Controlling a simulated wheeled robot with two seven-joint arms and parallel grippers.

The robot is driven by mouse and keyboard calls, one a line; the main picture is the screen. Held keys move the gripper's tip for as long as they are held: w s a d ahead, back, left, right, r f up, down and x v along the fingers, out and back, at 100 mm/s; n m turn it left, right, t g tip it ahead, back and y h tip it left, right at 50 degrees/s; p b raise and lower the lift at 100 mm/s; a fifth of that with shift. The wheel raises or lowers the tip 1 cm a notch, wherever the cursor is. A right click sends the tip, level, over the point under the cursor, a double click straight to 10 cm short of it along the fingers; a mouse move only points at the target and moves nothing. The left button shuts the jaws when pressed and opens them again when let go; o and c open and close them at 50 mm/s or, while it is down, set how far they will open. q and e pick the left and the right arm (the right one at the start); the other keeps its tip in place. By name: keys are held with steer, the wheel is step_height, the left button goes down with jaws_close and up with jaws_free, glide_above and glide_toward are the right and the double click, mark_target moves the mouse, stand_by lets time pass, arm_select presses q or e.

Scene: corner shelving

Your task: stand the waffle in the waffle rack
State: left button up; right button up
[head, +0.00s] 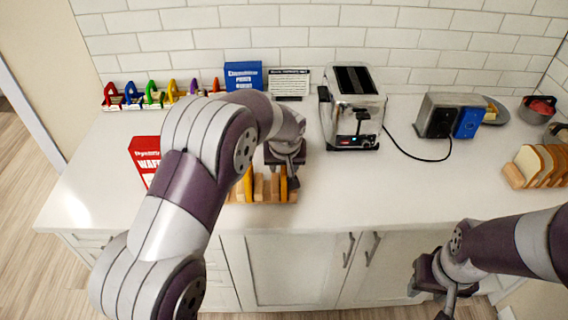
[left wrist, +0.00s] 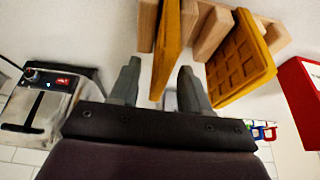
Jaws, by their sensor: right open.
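The wooden waffle rack (head: 262,196) stands on the counter below my left gripper, partly hidden by my left arm. One golden waffle (head: 283,184) stands upright in its right part. In the left wrist view this waffle (left wrist: 172,42) shows edge-on between my fingers, its foot among the rack's slats (left wrist: 148,25). My left gripper (left wrist: 158,88) is open, with a gap visible on each side of the waffle. A second waffle (head: 248,185) leans in the rack further left, its gridded face (left wrist: 240,68) clear in the left wrist view. My right gripper (head: 445,300) is open and empty at the counter's front.
A chrome toaster (head: 352,110) stands behind and right of the rack. A red waffle box (head: 145,158) is to its left. A blue box (head: 243,76) and coloured rack (head: 155,95) line the back. A bread rack (head: 538,167) is at far right. The counter's middle right is clear.

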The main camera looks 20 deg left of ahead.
arm_select(q)
steer(key=shift+r, duration=0.25)
steer(key=shift+s+r, duration=0.1)
steer(key=shift+r, duration=0.2)
steer(key=b+v, duration=0.1)
steer(key=v, duration=1)
steer(key=s+a+f+m+g, duration=0.1)
steer(key=s+f, duration=0.2)
steer(key=s, duration=0.4)
steer(key=s+a+f+m+g+h, duration=0.1)
steer(key=s+f, duration=0.3)
steer(key=s, duration=0.3)
steer(key=s+a+f+m+g, duration=0.1)
steer(key=s+f, duration=0.3)
steer(key=s, duration=0.3)
steer(key=shift+a, duration=0.4)
steer(key=shift+s, duration=0.15)
